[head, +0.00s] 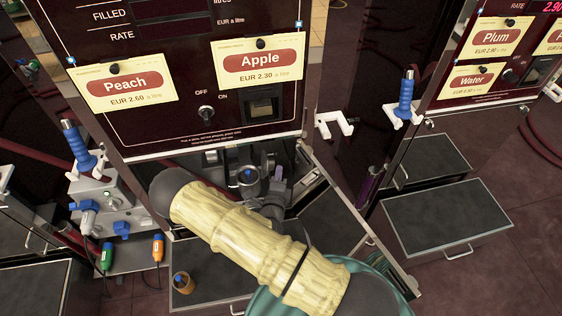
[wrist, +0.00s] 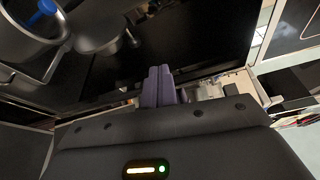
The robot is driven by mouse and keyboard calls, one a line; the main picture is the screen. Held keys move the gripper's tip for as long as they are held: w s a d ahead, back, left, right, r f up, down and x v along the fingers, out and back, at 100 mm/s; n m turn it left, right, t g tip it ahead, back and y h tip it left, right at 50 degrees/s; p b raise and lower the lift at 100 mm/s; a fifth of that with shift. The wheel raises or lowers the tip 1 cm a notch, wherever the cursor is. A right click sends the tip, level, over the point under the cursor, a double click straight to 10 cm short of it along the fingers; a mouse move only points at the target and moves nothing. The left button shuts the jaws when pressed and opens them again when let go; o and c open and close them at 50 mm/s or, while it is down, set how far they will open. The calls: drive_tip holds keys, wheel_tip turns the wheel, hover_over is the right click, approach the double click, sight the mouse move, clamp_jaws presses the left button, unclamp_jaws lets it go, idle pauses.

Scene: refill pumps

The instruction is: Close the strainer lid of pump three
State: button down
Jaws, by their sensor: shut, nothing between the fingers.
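My arm, in a pale yellow sleeve, reaches into the open lower cabinet under the Peach and Apple panel. My gripper (head: 278,175) shows its purple fingers there; in the wrist view the fingers (wrist: 158,86) are together and empty. A round metal strainer housing (head: 247,182) with a blue part in it stands just left of the fingers in the head view. In the wrist view its rim (wrist: 57,62) is at the upper left. A grey round disc beside it, likely the lid (wrist: 97,34), seems to stand apart from the opening. My wrist hides part of this area.
An opened dark drawer or door (head: 330,220) lies right of my arm. Another pump with open drawers (head: 445,220) is at the right.

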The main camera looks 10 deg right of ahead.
sight(271, 161)
drive_tip(key=f+b, duration=0.4)
drive_tip(key=f, duration=0.1)
drive_tip(key=shift+w, duration=0.2)
drive_tip(key=b+x, duration=0.2)
drive_tip(key=x, duration=0.8)
drive_tip(key=shift+r, duration=0.15)
idle(0.3)
